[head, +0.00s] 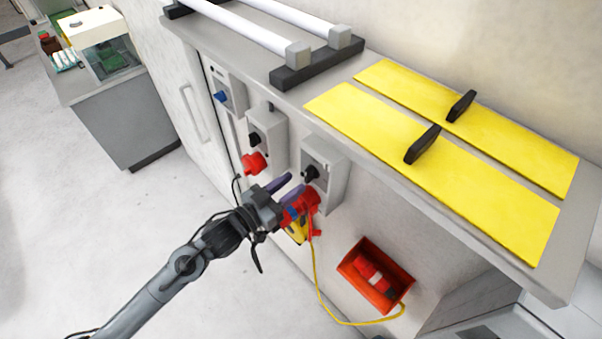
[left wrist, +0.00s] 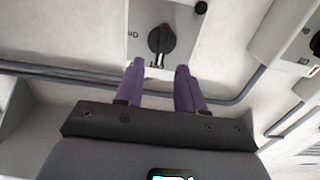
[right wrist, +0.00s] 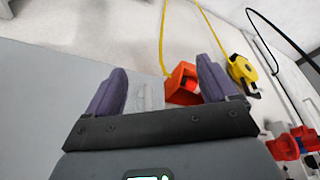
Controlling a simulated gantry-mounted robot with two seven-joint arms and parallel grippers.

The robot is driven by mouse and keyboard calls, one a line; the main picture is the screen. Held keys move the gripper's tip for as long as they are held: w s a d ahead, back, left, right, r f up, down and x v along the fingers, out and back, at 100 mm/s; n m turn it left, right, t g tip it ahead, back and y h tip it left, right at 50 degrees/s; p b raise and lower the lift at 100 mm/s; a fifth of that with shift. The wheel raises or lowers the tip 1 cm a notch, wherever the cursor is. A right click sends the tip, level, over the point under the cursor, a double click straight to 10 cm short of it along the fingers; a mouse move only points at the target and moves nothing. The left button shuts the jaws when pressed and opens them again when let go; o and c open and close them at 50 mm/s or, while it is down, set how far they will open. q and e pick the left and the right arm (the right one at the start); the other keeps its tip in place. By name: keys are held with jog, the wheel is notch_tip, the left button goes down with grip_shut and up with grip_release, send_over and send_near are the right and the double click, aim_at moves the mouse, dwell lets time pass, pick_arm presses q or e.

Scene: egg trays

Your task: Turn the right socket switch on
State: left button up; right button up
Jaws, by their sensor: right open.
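The right socket (head: 335,158) is a grey box on the bench front with a black rotary switch (head: 311,173). A red plug (head: 308,203) is at its lower part. My left gripper (head: 287,186) is just in front of the switch. In the left wrist view the black switch (left wrist: 161,42) lies beyond the fingertips, roughly centred between them. The left fingers (left wrist: 160,76) are apart, with nothing visible held. My right gripper (right wrist: 158,80) shows only in its own wrist view, open and empty, away from the switch.
A middle socket (head: 272,132) with a red connector (head: 254,164) and a blue-plug socket (head: 233,92) are to the left. An orange bin (head: 352,268) and a yellow cable (head: 319,285) are below. Yellow panels (head: 480,165) with black handles lie on the bench top.

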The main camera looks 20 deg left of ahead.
aim_at(306, 174)
pick_arm(q)
jog(key=shift+p+x, duration=0.45)
jog(key=shift+x, duration=1.7)
jog(key=shift+c, duration=0.4)
grip_shut()
